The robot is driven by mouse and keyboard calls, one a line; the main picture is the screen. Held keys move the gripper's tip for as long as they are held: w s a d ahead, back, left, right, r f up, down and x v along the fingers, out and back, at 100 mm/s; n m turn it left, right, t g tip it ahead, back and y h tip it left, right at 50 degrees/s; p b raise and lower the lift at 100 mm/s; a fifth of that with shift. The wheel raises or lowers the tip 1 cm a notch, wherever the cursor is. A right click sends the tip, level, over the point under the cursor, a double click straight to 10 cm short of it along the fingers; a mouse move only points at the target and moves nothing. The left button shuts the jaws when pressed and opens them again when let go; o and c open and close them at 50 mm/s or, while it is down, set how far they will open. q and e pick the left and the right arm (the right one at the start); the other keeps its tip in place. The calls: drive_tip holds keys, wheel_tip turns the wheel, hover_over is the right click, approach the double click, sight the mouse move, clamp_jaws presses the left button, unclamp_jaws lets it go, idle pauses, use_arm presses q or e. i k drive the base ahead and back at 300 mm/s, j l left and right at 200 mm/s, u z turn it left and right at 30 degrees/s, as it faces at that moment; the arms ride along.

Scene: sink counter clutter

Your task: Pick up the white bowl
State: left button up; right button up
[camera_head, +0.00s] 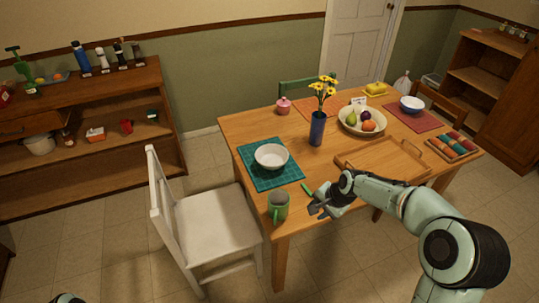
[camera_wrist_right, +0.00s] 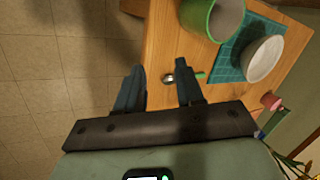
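The white bowl (camera_head: 271,156) sits upright on a teal placemat (camera_head: 255,173) at the table's left end. It also shows in the right wrist view (camera_wrist_right: 262,60), at the upper right. My right gripper (camera_head: 316,209) is open and empty near the table's front edge, to the right of and nearer than the bowl, apart from it. Its two spread fingers show in the right wrist view (camera_wrist_right: 160,72). My left gripper is not in view; only a small part of my left arm shows at the bottom left.
A green mug (camera_head: 278,207) stands between the bowl and the front edge. A green-handled utensil (camera_head: 307,189) lies close to my right gripper. A blue vase (camera_head: 317,129) with yellow flowers, a fruit bowl (camera_head: 350,125) and a wooden tray (camera_head: 367,157) stand farther right. A white chair (camera_head: 208,222) is at left.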

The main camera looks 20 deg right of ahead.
sight(271, 157)
drive_tip(key=i, duration=0.85)
